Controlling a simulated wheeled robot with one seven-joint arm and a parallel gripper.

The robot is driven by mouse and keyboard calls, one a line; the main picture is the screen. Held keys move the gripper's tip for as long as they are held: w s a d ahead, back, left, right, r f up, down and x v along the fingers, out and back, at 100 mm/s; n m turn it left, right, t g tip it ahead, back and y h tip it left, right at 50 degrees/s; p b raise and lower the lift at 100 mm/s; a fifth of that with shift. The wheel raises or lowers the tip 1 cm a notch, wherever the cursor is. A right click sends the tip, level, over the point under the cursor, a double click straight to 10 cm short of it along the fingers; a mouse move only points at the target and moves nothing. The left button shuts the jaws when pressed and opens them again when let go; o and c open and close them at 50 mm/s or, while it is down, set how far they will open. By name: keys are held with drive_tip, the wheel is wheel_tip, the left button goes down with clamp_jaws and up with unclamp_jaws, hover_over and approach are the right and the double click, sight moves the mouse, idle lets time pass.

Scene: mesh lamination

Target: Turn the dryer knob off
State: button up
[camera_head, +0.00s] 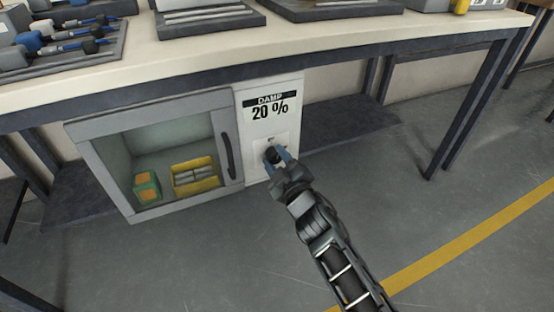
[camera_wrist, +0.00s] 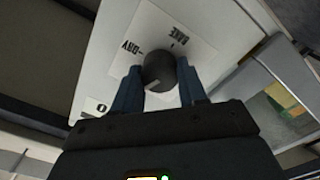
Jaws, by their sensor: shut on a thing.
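The dryer (camera_head: 150,112) is a grey cabinet under the bench with a white control panel (camera_head: 258,95). Its dark round knob (camera_head: 272,154) is low on the panel, under a sign reading DAMP 20 %. In the wrist view the knob (camera_wrist: 158,70) sits on a white plate marked DRY and BAKE, and a pale mark shows on its lower-left edge. My gripper (camera_head: 275,157) has its blue fingers on both sides of the knob and is shut on it. The lower part of the plate is hidden behind my gripper.
The dryer door has a window and a dark handle (camera_head: 227,156) just left of the panel. Behind the glass are a yellow tray (camera_head: 197,187) and a green-orange box (camera_head: 146,188). The bench top (camera_head: 200,48) overhangs above. The floor to the right is clear.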

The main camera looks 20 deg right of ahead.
drive_tip(key=n, duration=0.4)
idle(0.6)
drive_tip(key=o, duration=1.1)
drive_tip(key=shift+c, duration=0.2)
drive_tip(key=s, duration=0.7)
drive_tip(key=shift+s+p, duration=0.4)
drive_tip(key=shift+p, duration=0.05)
